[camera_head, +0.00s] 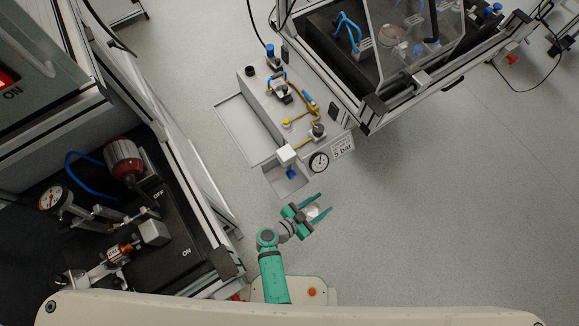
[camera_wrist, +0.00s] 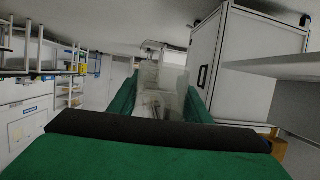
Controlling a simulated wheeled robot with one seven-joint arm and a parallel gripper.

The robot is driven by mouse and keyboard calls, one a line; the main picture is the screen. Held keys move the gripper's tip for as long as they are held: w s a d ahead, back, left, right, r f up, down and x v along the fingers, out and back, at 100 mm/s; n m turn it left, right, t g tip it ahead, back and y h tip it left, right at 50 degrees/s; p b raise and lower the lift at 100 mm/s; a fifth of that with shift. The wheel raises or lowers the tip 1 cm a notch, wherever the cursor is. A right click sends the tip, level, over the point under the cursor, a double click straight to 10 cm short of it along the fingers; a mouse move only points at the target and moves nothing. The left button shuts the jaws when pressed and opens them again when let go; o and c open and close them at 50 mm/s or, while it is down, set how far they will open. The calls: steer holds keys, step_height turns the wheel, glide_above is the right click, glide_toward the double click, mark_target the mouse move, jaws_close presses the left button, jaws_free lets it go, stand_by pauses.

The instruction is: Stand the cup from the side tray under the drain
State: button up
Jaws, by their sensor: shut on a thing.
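My gripper (camera_head: 324,202) is shut on a small pale, see-through cup (camera_head: 313,211), in front of the grey pressure unit. In the wrist view the cup (camera_wrist: 160,88) stands between the two green fingers (camera_wrist: 160,95); its far end faces away from me. The blue drain (camera_head: 291,173) sits below a white block (camera_head: 286,155) at the unit's near end, over a shallow grey recess (camera_head: 280,186). The gripper and cup are to the right of and nearer than the drain, apart from it. The side tray (camera_head: 237,126), on the unit's left, looks empty.
A round gauge (camera_head: 319,161) and a "5 bar" sign (camera_head: 342,148) are at the unit's near right. A framed test bench (camera_head: 365,110) stands beyond, right. Another bench with a black top (camera_head: 170,245) is at the left. Floor to the right (camera_head: 450,220) is clear.

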mark_target(294, 169)
steer(key=w+a, duration=0.2)
steer(key=w, duration=0.2)
steer(key=w+a, duration=0.6)
steer(key=w, duration=0.1)
steer(key=shift+w, duration=0.3)
steer(key=w+a, duration=0.2)
steer(key=w, duration=0.1)
steer(key=shift+a, duration=0.2)
steer(key=shift+s+d+f, duration=0.15)
steer(key=shift+s+f, duration=0.05)
steer(key=shift+f, duration=0.5)
steer(key=o, duration=1)
steer(key=shift+f, duration=0.1)
steer(key=shift+o, duration=0.2)
steer(key=shift+v, duration=3.75)
